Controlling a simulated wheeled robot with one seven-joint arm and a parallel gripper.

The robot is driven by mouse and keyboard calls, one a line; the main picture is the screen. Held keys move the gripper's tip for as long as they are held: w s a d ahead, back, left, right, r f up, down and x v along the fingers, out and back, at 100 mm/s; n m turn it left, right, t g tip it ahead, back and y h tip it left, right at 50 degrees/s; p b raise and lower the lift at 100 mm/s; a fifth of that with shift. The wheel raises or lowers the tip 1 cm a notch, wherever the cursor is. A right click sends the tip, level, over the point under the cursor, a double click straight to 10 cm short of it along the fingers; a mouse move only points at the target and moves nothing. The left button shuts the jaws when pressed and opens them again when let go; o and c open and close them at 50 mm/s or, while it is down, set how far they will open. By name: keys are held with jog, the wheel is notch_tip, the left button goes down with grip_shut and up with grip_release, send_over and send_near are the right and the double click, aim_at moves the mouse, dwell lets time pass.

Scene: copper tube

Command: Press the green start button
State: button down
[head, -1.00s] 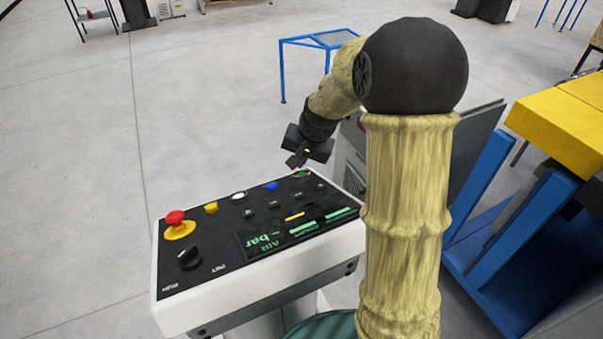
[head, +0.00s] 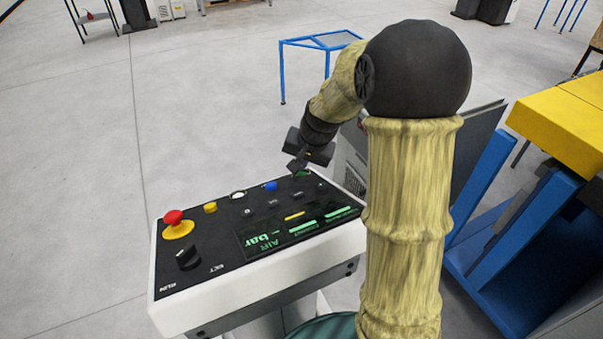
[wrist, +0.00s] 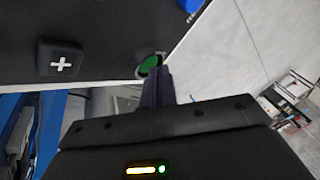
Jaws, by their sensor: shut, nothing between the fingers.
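The green start button (head: 301,173) sits at the far right corner of the control panel's black face (head: 222,233). In the head view it is mostly hidden behind my gripper (head: 295,167). In the wrist view the green button (wrist: 149,66) shows with a pale ring around it, just beyond and beside my fingertips (wrist: 157,74). The fingers are closed together and empty. They overlap the button's edge in the wrist view, and I cannot tell whether they touch it.
The panel also carries a red emergency knob (head: 174,220) on yellow, a yellow button (head: 210,208), a white button (head: 238,195), a blue button (head: 270,186) and a black rotary switch (head: 188,256). A blue-legged yellow bench (head: 560,125) stands at right. Open floor lies at left.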

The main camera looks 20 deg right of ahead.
jog(key=shift+s+f+b, duration=0.2)
jog(key=shift+f+b, duration=0.1)
jog(key=shift+f, duration=0.1)
dwell(0.6)
jog(key=shift+w+r+p, duration=0.2)
jog(key=shift+r+p, duration=0.25)
jog(key=shift+w+r+p, duration=0.2)
jog(key=shift+r+p, duration=0.2)
jog(key=shift+r, duration=0.05)
jog(key=shift+w+a+r+p, duration=0.1)
jog(key=shift+w+r+p, duration=0.25)
jog(key=shift+r+p, duration=0.4)
jog(key=shift+w+a+r+p, duration=0.1)
jog(key=shift+w+r+p, duration=0.2)
jog(key=shift+r+p, duration=0.5)
jog(key=shift+w+a+r+p, duration=0.1)
jog(key=shift+w+r+p, duration=0.25)
jog(key=shift+r+p, duration=0.4)
